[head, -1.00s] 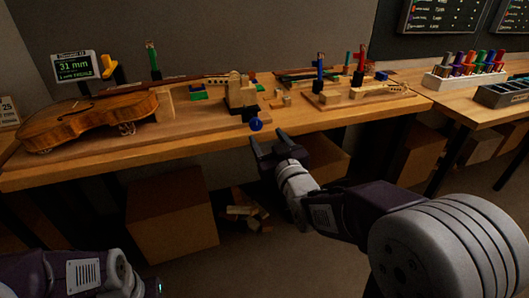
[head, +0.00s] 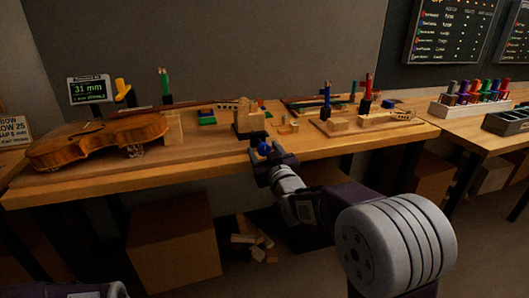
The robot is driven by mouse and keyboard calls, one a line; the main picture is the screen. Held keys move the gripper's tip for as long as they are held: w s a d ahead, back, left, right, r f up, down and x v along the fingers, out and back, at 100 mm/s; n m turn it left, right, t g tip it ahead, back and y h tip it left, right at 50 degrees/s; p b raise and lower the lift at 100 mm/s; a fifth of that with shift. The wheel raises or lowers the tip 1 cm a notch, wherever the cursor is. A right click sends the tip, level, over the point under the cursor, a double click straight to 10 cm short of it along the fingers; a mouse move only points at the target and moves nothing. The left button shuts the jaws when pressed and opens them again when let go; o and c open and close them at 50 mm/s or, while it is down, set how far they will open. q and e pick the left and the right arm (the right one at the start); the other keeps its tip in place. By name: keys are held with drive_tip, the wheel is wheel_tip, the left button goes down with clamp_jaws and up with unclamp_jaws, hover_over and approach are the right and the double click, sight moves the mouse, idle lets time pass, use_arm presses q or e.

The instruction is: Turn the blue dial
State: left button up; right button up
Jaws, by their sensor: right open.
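The blue dial (head: 264,148) is at the front edge of the bench, below a wooden block fixture (head: 249,122). My right gripper (head: 266,154) is open, and its fingers are at the dial. The dial shows between the fingertips. Its lower part is hidden by the gripper, and I cannot tell whether the fingers touch it. Only a bit of my left arm shows at the bottom left; its gripper is out of view.
A violin (head: 95,141) lies on the bench (head: 190,172) at the left, near a small display (head: 90,89) reading 31 mm. Colored tools stand in a rack (head: 466,106) at the right. A cardboard box (head: 172,245) is below the bench.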

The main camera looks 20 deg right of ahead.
clamp_jaws()
drive_tip(key=shift+f+n+b, duration=0.15)
drive_tip(key=shift+n+b, duration=0.15)
drive_tip(key=shift+b, duration=0.05)
drive_tip(key=shift+n+b, duration=0.35)
drive_tip(key=shift+n, duration=0.35)
unclamp_jaws()
drive_tip(key=shift+s+r, duration=0.1)
drive_tip(key=shift+r, duration=0.1)
